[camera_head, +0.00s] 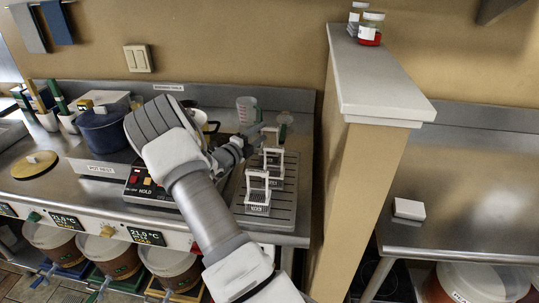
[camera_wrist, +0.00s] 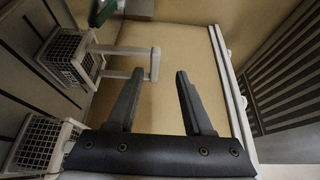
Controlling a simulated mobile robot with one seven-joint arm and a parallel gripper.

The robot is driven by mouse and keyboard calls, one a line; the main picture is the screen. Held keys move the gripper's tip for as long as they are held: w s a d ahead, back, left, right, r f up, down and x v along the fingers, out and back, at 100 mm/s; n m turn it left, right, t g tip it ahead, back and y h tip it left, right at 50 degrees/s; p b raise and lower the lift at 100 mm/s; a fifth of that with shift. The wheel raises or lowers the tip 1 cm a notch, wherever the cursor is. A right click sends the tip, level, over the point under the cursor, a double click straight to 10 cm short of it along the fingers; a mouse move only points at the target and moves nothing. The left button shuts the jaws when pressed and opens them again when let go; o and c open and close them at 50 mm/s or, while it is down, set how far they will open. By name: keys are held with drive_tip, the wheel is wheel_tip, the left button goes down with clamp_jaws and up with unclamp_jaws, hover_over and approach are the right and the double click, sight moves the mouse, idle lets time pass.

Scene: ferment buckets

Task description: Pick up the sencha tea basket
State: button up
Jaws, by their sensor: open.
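Two white wire tea baskets with tall upright handles stand on a slatted metal tray (camera_head: 283,205) in the head view: a front basket (camera_head: 258,197) and a back basket (camera_head: 273,160). Their labels are too small to read, so I cannot tell which is sencha. My gripper (camera_head: 257,134) is open and empty near the back basket's handle. In the wrist view, one basket (camera_wrist: 73,57) has its handle's crossbar (camera_wrist: 155,65) just beyond and between the fingertips of my gripper (camera_wrist: 158,73). Another basket (camera_wrist: 42,148) is at the lower left, partly cut off.
A partition (camera_head: 365,190) rises right of the tray. Left are a keypad scale marked HOLD (camera_head: 145,188) and a blue pot (camera_head: 100,133). A measuring cup (camera_head: 246,110) and a green-handled tool (camera_head: 285,125) are behind the baskets. The right counter (camera_head: 470,200) is mostly clear.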

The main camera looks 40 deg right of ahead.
sight(268, 130)
drive_tip(key=shift+w+d+f+p, duration=0.15)
drive_tip(key=shift+d, duration=0.75)
drive_tip(key=shift+w+d+f+p, duration=0.1)
drive_tip(key=shift+w+d+p, duration=0.1)
drive_tip(key=shift+d, duration=0.65)
drive_tip(key=shift+w+d+f+p, duration=0.15)
drive_tip(key=shift+d, duration=0.75)
clamp_jaws()
